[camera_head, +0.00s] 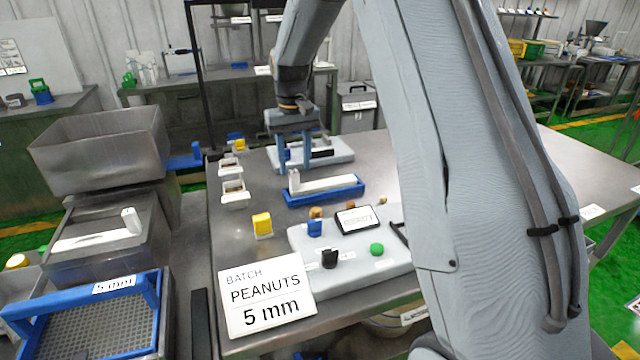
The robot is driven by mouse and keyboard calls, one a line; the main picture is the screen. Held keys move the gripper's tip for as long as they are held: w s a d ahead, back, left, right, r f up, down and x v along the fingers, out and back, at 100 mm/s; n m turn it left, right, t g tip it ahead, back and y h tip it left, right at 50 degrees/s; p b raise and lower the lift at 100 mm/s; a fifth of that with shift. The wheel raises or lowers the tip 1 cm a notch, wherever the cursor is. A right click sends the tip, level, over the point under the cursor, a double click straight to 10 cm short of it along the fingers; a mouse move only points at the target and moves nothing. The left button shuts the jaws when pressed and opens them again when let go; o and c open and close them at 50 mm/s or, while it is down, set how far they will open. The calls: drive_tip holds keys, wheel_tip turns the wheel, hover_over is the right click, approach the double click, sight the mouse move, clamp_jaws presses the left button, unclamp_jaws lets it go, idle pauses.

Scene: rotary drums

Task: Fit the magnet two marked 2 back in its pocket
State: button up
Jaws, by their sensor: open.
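A white bar with a short upright end (332,185), possibly a magnet, lies in a blue tray (327,198) on the steel table. A similar white bar with an upright handle (131,220) lies on the steel unit (150,250) at left. I can read no number 2 on either, so I cannot tell which is magnet two. My gripper (295,167) points down with its blue fingers apart, close above or behind the upright end of the bar in the blue tray. Nothing shows between the fingers. No pocket can be made out clearly.
A pale board (340,149) with a dark piece lies behind the tray. A larger pale board (385,265) in front carries knobs and a label. A yellow block (262,225) and a "PEANUTS 5 mm" sign (265,296) stand nearby.

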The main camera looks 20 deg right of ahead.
sight(294, 171)
drive_tip(key=f, duration=0.1)
drive_tip(key=f+p, duration=0.1)
drive_tip(key=f, duration=0.3)
drive_tip(key=shift+s+a+p, duration=0.1)
drive_tip(key=shift+a+p, duration=0.15)
drive_tip(key=shift+p, duration=0.15)
drive_tip(key=shift+c, duration=0.3)
clamp_jaws()
